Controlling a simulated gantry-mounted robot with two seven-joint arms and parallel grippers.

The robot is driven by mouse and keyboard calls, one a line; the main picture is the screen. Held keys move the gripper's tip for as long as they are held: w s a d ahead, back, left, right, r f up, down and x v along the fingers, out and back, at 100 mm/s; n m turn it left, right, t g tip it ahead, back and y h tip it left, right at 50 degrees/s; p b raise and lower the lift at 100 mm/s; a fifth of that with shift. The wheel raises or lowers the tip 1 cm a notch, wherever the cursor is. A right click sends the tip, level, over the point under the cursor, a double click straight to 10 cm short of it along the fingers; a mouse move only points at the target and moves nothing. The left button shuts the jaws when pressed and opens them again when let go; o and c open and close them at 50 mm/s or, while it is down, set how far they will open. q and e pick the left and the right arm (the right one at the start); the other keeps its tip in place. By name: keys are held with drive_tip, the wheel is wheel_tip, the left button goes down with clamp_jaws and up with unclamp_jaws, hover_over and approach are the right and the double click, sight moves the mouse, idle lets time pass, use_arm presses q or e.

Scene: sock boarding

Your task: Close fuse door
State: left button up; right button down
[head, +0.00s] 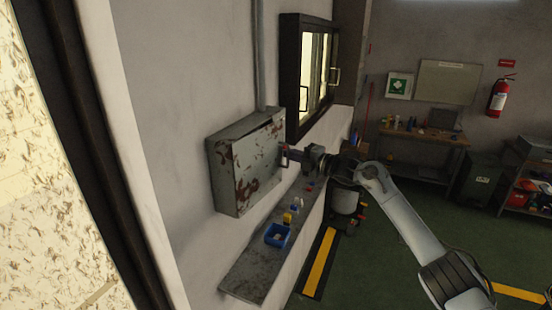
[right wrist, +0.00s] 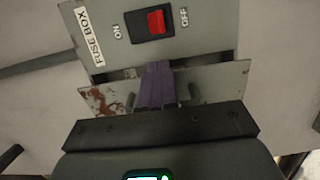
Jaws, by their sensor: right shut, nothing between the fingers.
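The fuse box (head: 226,179) is a grey metal box on the left wall. Its rust-patched door (head: 258,172) faces the room in the head view; how far it stands open is hard to tell. My right gripper (head: 287,154) is at the door's right edge. In the right wrist view, its purple fingers (right wrist: 156,87) are shut together with nothing between them, at a rusty plate (right wrist: 105,99). Beyond is a grey panel (right wrist: 203,24) with a "FUSE BOX" label and a red switch (right wrist: 157,22) between ON and OFF. Contact is unclear. My left gripper is out of view.
A narrow wall shelf (head: 247,274) runs below the box, holding a blue bin (head: 278,235) and several small items. A dark-framed window (head: 291,75) is beyond the box. A workbench (head: 428,137) stands at the back; the green floor (head: 400,265) is largely open.

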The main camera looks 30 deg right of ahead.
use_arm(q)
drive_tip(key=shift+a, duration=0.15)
use_arm(e)
drive_tip(key=shift+w, duration=0.3)
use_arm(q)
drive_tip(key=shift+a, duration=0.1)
use_arm(e)
drive_tip(key=shift+s+d, duration=0.1)
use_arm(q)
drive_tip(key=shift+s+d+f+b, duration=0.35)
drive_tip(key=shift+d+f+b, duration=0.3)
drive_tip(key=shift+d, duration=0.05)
use_arm(e)
drive_tip(key=s+d, duration=0.3)
drive_tip(key=d, duration=0.9)
drive_tip(key=shift+d, duration=0.2)
drive_tip(key=shift+r, duration=0.1)
